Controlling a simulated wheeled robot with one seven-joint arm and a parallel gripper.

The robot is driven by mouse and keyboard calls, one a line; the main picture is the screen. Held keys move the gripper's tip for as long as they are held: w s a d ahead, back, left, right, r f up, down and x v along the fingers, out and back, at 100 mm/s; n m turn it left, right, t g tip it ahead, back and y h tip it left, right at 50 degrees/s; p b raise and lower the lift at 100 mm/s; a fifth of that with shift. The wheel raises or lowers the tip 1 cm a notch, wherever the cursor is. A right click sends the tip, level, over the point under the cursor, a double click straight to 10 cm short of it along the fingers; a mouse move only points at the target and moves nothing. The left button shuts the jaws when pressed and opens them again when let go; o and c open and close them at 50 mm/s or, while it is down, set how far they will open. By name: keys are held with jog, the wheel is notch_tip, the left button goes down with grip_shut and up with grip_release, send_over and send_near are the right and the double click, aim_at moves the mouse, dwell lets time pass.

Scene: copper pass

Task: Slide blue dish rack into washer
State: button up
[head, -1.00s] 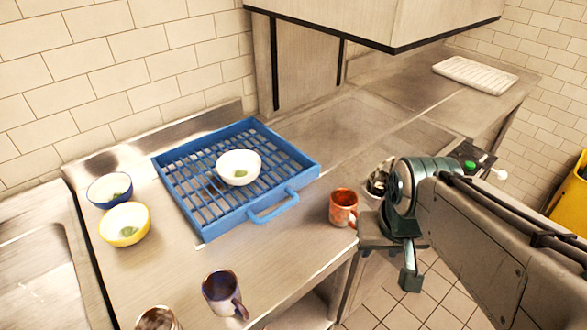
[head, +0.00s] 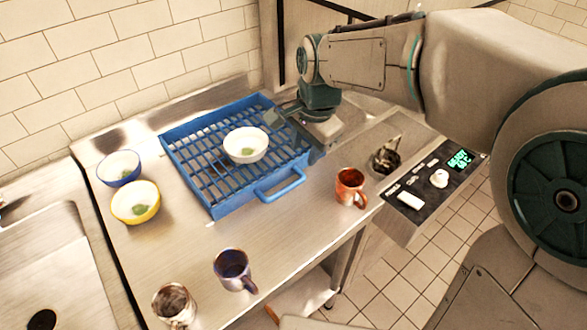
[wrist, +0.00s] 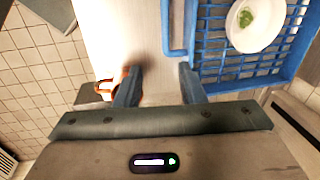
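The blue dish rack (head: 230,185) sits flat on the steel counter, its handle (head: 280,186) toward the front right. A white bowl (head: 246,145) with a green scrap sits in it. My gripper (head: 293,130) is low by the rack's right side, partly hidden by my wrist. In the wrist view its two fingers (wrist: 160,86) are spread with nothing between them; the rack (wrist: 208,60) and its handle (wrist: 176,40) lie just beyond the right finger. I cannot tell whether it touches the rack. The washer's steel side (head: 268,45) shows behind; my arm hides most of it.
Blue-rimmed (head: 118,168) and yellow (head: 135,202) bowls stand left of the rack. An orange mug (head: 350,187), a dark blue mug (head: 232,269) and a brownish mug (head: 174,304) stand in front. A control panel (head: 430,182) and a dark holder (head: 386,158) are at right.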

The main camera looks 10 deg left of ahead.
jog(key=a, duration=0.1)
send_near(290, 185)
jog(key=f, duration=0.5)
jog(key=w+a+f+p, duration=0.1)
jog(key=f, duration=0.2)
jog(key=shift+c, duration=0.4)
grip_shut()
